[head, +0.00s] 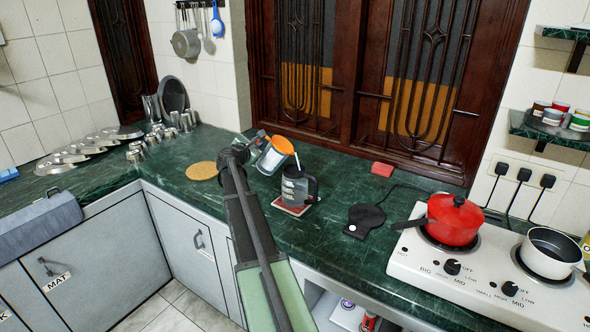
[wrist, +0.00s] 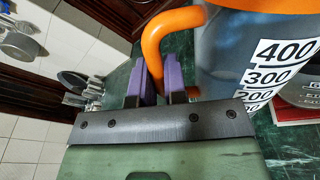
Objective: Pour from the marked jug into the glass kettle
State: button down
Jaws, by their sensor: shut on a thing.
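The marked jug (head: 271,159) has a clear grey body, an orange rim and handle, and number marks; it is tilted to the right in the head view. In the wrist view the jug (wrist: 240,55) shows marks such as 400 and 300. My gripper (wrist: 158,85) has purple fingers shut on the orange handle (wrist: 150,60). The glass kettle (head: 294,188) stands upright below and right of the jug, with a dark handle on its right. A thin pale streak (head: 297,161) runs between jug rim and kettle; I cannot tell whether it is water.
The kettle stands on a red and white mat (head: 291,207). A round tan mat (head: 202,170) lies to the left. A black base (head: 365,217) and a red pot (head: 454,218) on the white stove (head: 430,262) are to the right. Metal cups (head: 185,121) stand at the back left.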

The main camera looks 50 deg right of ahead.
jog(key=shift+s+d+r+m+y+p, duration=0.1)
jog(key=shift+s+r+m+p, duration=0.2)
jog(key=shift+r+p, duration=0.25)
jog(key=shift+s+d+r+m+y+p, duration=0.1)
jog(key=shift+s+d+r+m+p, duration=0.1)
jog(key=shift+r+m+p, duration=0.3)
jog(key=shift+s+d+r+m+y+p, duration=0.1)
jog(key=shift+s+r+m+p, duration=0.25)
jog(key=shift+p, duration=0.3)
dwell(3.8)
jog(key=shift+s+r+t, duration=0.1)
jog(key=shift+r+t, duration=0.05)
jog(key=shift+t, duration=0.15)
dwell(2.2)
